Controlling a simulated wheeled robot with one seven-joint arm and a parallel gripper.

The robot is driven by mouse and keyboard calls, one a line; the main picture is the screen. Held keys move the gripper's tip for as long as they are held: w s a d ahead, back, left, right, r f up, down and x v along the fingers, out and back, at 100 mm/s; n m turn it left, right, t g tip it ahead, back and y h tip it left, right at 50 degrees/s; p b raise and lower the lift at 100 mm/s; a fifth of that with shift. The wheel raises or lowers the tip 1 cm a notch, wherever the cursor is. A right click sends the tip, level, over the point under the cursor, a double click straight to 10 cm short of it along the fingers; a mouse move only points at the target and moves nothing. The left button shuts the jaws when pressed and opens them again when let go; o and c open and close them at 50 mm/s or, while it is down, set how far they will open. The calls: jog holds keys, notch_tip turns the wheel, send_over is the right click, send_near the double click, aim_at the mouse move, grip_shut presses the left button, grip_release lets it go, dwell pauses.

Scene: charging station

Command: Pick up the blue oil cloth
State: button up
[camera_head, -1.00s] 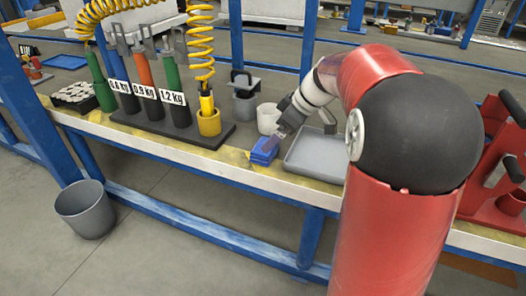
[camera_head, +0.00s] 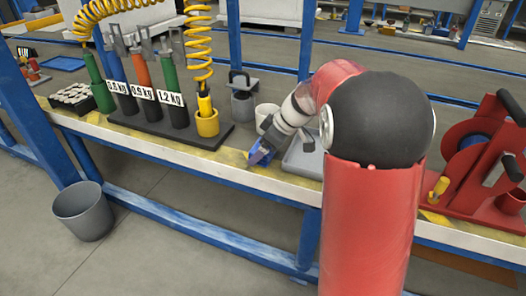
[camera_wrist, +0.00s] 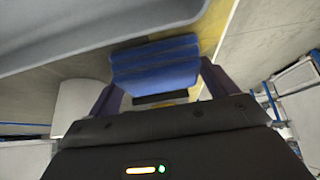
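The blue oil cloth (camera_head: 264,156) is a small folded blue stack near the table's front edge, partly hidden by my gripper. In the wrist view the blue oil cloth (camera_wrist: 156,64) shows as layered blue folds. My gripper (camera_head: 257,154) is down at the cloth, and in the wrist view my gripper (camera_wrist: 160,82) has one dark finger on each side of it. The fingers stand apart, with the cloth between their tips. I cannot tell whether they touch it.
A grey tray (camera_head: 303,158) lies just right of the cloth. A white cup (camera_head: 265,115) and a dark stand (camera_head: 215,137) with labelled tools are behind and to the left. A grey bin (camera_head: 84,212) stands on the floor. A red rack (camera_head: 470,200) is at the right.

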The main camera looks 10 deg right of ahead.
jog(key=c, duration=0.5)
notch_tip(320, 180, up, 20)
jog(key=p, duration=0.3)
